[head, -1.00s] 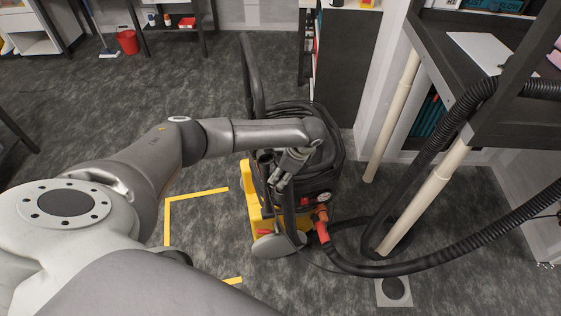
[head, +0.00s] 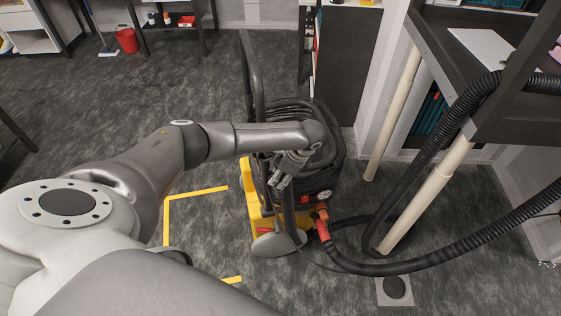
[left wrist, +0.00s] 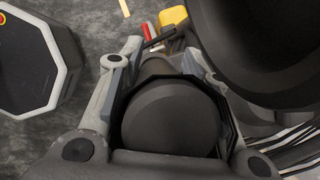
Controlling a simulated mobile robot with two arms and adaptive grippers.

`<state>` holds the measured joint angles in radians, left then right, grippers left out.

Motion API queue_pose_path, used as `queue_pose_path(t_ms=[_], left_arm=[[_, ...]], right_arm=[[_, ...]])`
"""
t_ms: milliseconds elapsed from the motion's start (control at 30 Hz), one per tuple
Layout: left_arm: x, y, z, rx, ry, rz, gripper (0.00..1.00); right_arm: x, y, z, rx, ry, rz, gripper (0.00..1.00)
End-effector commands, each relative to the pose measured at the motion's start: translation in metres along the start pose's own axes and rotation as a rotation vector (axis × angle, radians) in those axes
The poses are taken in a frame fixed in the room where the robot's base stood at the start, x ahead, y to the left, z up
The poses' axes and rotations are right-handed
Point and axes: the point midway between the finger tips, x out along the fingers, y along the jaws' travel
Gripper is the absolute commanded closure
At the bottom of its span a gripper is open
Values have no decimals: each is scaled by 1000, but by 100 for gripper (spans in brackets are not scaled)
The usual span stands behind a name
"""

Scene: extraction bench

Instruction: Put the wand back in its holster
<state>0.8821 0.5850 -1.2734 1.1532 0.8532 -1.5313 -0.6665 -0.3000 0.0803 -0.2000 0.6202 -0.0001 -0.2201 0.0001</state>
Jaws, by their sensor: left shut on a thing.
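A black and yellow extraction machine (head: 320,180) stands on the floor in the middle of the head view. My left gripper (head: 281,182) is at its near left side, pointing down. In the left wrist view its jaws (left wrist: 168,75) are shut around a dark, round-ended piece (left wrist: 170,120), which I take to be the wand. In the head view a dark upright tube (head: 289,215) shows just below the gripper, close against the machine. I cannot make out the holster, nor whether the wand sits in it. My right gripper is not in view.
A black ribbed hose (head: 400,268) runs from the machine's red connector (head: 322,230) to the right. Pale posts (head: 425,205) and a dark bench (head: 515,120) stand on the right. Yellow floor tape (head: 195,193) lies left of the machine. The floor behind is mostly clear.

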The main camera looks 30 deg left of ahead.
Motion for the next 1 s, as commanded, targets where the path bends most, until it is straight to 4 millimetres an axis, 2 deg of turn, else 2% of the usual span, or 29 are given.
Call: queue_pose_path(t_ms=[533,567,700,733,1000], left_arm=[[14,0,-5,-1,0,1,100],[12,0,-5,-1,0,0,63],[13,0,-5,-1,0,1,45],[13,0,-5,-1,0,1,42],[13,0,-5,0,0,1,42]], right_arm=[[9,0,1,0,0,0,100],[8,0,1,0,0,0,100],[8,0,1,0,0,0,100],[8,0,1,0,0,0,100],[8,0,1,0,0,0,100]])
